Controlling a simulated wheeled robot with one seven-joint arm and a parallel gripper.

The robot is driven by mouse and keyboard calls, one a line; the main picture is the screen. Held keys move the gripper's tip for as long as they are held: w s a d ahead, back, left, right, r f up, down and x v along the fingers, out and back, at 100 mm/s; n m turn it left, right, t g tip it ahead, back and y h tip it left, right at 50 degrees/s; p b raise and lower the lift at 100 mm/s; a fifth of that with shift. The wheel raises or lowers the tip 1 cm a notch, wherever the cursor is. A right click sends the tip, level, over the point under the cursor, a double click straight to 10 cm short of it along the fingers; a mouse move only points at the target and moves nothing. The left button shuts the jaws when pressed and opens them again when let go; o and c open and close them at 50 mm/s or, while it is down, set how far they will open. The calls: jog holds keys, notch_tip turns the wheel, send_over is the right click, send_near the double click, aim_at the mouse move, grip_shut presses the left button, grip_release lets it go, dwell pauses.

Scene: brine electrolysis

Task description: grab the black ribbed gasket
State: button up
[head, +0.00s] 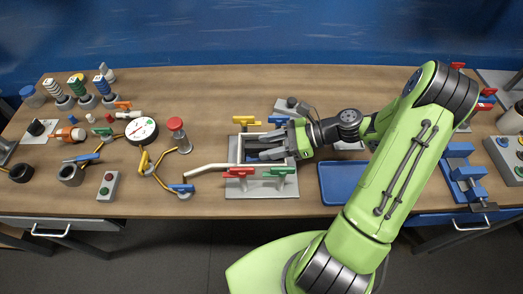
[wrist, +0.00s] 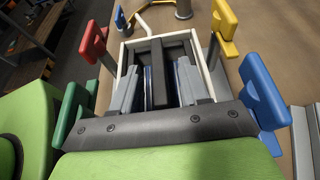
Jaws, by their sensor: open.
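My gripper (head: 264,147) is open over the white-rimmed box (head: 240,158) of the clamp fixture. The wrist view shows its two grey fingers (wrist: 158,72) spread inside the white rim (wrist: 207,76). A black frame-like piece (wrist: 160,43) lies in the box between and just beyond the fingers. It may be the black ribbed gasket, but I cannot make out ribs or whether the fingers touch it. In the head view my gripper hides most of the box's inside.
Red, green, yellow and blue toggle handles stand around the box, including the red one (head: 240,173) and the green one (head: 279,171). A blue tray (head: 342,184) lies to the right. A gauge (head: 141,130), piping and a black ring (head: 21,173) are at left.

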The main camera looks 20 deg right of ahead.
grip_shut()
jog(key=shift+r, duration=0.1)
